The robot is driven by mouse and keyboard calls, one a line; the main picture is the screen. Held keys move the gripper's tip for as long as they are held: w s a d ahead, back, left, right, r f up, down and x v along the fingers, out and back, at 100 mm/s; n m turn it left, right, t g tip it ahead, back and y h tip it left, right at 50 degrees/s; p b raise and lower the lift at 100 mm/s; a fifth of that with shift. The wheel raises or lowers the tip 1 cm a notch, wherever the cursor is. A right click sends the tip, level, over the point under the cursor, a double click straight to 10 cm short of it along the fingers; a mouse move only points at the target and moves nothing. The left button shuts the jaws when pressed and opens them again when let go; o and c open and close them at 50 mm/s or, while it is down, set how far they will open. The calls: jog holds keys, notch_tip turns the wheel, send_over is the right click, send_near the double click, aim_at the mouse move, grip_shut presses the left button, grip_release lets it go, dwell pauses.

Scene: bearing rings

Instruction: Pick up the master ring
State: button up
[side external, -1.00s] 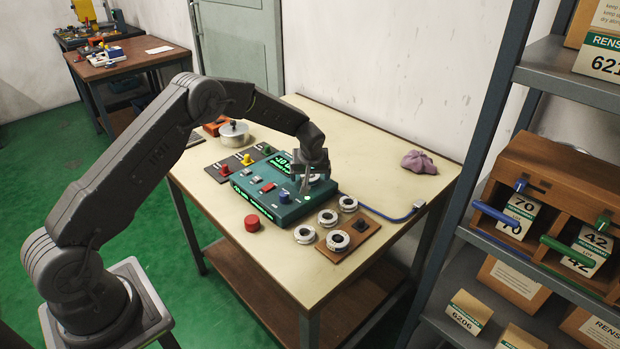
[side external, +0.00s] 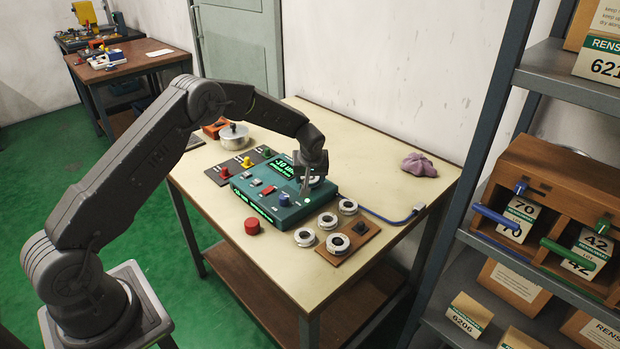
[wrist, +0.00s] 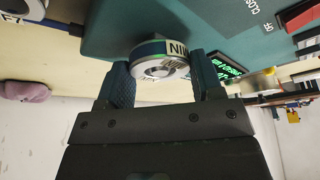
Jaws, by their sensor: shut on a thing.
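My gripper (side external: 307,184) is at the right end of the teal measuring box (side external: 272,214). In the wrist view my gripper (wrist: 164,86) has its two dark fingers on either side of a silver ring (wrist: 160,67) and is shut on it. Several other silver rings sit in front of the box: some on the table (side external: 327,221), one on a wooden board (side external: 363,232). No readable name shows which is the master ring.
A red cap (side external: 252,224) sits left of the rings. A metal pot (side external: 234,136) and coloured knobs (side external: 246,162) are behind the box's left. A purple cloth (side external: 419,165) lies at the right, a blue cable (side external: 385,215) nearer.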

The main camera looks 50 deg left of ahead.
jog(key=shift+r, duration=0.5)
notch_tip(320, 180, up, 3)
jog(key=shift+f, duration=0.15)
jog(key=s+a+r, duration=0.7)
jog(key=a, duration=0.1)
jog(key=m+t+h, duration=0.2)
jog(key=m, duration=0.4)
send_over(361, 224)
jog(key=f, duration=0.6)
jog(key=shift+a+f, duration=0.3)
jog(key=shift+f, duration=0.05)
jog(key=shift+d+f, duration=0.25)
jog(key=shift+d, duration=0.05)
jog(key=shift+f, duration=1.8)
jog(key=shift+f, duration=0.2)
jog(key=shift+f, duration=0.35)
